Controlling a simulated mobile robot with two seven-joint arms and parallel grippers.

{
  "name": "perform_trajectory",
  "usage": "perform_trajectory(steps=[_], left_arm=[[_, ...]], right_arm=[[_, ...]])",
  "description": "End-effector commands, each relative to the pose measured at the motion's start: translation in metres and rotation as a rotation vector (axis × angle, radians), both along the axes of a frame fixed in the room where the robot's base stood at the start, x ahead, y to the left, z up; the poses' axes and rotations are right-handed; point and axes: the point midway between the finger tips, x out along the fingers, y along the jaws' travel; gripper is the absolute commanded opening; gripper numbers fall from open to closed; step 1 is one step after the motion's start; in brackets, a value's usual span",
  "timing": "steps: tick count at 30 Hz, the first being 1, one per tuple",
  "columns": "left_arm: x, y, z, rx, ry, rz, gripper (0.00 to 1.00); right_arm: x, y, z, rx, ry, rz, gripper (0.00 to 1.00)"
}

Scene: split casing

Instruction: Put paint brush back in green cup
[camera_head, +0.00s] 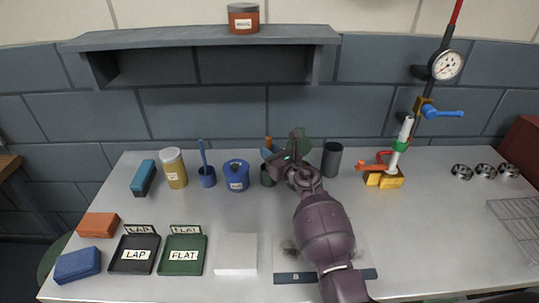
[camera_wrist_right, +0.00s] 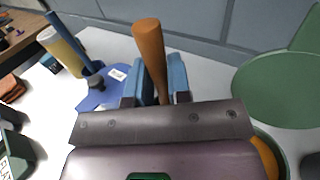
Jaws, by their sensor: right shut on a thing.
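My right gripper (camera_head: 271,155) is shut on the paint brush. The brush's orange handle (camera_wrist_right: 150,48) stands up between the two blue fingers in the right wrist view, and its top (camera_head: 268,141) shows in the head view. The brush's lower end is hidden by the gripper. The green cup (camera_head: 267,178) stands on the table just below the gripper in the head view, partly covered. In the right wrist view a green rim with something orange inside shows at the lower right. I cannot tell whether the brush is inside the cup. My left gripper is not in view.
A blue lidded pot (camera_head: 236,178) and a blue cup (camera_head: 207,179) with a blue stick stand left of the green cup. A dark cylinder (camera_head: 331,160) stands to the right. A green round piece (camera_wrist_right: 278,90) is close by. Trays (camera_head: 183,254) lie at the front left.

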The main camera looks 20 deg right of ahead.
Motion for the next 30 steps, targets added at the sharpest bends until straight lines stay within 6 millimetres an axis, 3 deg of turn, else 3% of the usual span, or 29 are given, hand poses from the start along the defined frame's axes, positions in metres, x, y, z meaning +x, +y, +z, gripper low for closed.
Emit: perform_trajectory(steps=[10, 11, 15, 26, 30], left_arm=[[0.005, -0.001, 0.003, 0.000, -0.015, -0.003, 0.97], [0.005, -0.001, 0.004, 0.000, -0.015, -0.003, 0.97], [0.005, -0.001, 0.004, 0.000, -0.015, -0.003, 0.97], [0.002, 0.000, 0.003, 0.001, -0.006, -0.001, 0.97], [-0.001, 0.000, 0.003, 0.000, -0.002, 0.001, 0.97]], right_arm=[[0.000, 0.000, -0.002, -0.001, -0.001, 0.001, 0.00], [0.000, 0.000, -0.001, 0.000, 0.000, 0.001, 0.23], [0.000, 0.000, -0.001, 0.000, 0.000, 0.001, 0.44], [0.000, 0.000, 0.002, 0.000, -0.001, 0.000, 0.44], [-0.014, -0.005, 0.000, -0.001, 0.001, -0.001, 0.44]])
